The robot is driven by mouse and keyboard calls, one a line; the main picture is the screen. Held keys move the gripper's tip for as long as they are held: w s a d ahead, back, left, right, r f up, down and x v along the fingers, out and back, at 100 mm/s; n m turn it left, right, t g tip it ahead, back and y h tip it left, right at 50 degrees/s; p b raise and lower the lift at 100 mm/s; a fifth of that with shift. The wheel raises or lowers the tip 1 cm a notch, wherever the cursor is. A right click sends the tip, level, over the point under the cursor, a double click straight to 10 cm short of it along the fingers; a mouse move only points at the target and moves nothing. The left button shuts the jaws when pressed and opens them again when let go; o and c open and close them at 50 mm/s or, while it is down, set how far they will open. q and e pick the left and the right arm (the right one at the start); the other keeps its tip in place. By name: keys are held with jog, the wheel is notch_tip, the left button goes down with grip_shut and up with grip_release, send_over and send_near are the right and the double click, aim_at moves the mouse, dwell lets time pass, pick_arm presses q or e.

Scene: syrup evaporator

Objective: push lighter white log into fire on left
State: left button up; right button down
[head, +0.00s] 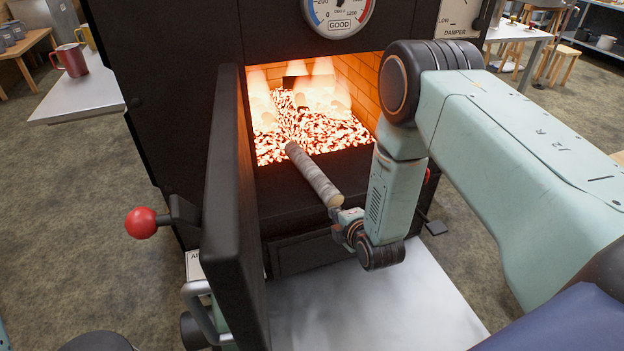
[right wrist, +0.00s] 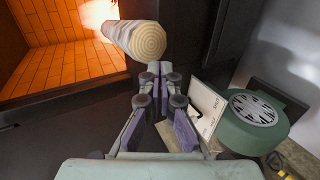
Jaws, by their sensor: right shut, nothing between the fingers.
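The pale, whitish log (head: 314,174) lies slanted through the open firebox doorway. Its far end is at the edge of the glowing embers (head: 310,132), and its near end points out towards me. In the right wrist view, the log's ringed cut end (right wrist: 149,42) faces my right gripper. My right gripper (head: 342,214) is shut and empty, with its fingertips (right wrist: 154,72) right at that end. I cannot tell whether they touch it. Flames and pale logs inside the firebox blur together in the glare. My left gripper cannot be made out.
The black firebox door (head: 232,200) stands open on the left, with a silver handle (head: 203,312). A red knob (head: 141,222) sticks out to its left. The brick firebox wall (right wrist: 60,68) borders the opening. A pale surface (head: 375,305) lies below, and a table with mugs (head: 90,95) stands at left.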

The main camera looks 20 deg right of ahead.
aim_at(329, 205)
jog(key=shift+w+d+f+b, duration=0.1)
jog(key=shift+w+f+b, duration=0.2)
jog(key=shift+w+b, duration=0.6)
jog(key=shift+w+f+b, duration=0.25)
jog(key=shift+w+b, duration=0.25)
jog(key=shift+w, duration=0.7)
jog(key=shift+w+d+b, duration=0.15)
jog(key=shift+w+b, duration=0.2)
jog(key=shift+w, duration=0.75)
jog(key=shift+w+d+b, duration=0.1)
jog(key=shift+w+b, duration=0.75)
jog(key=shift+w, duration=0.9)
jog(key=shift+w+d+b, duration=0.1)
jog(key=shift+w+b, duration=1.7)
jog(key=shift+w, duration=1)
jog(key=shift+w+d+b, duration=0.1)
jog(key=shift+w+b, duration=0.65)
jog(key=shift+w, duration=0.65)
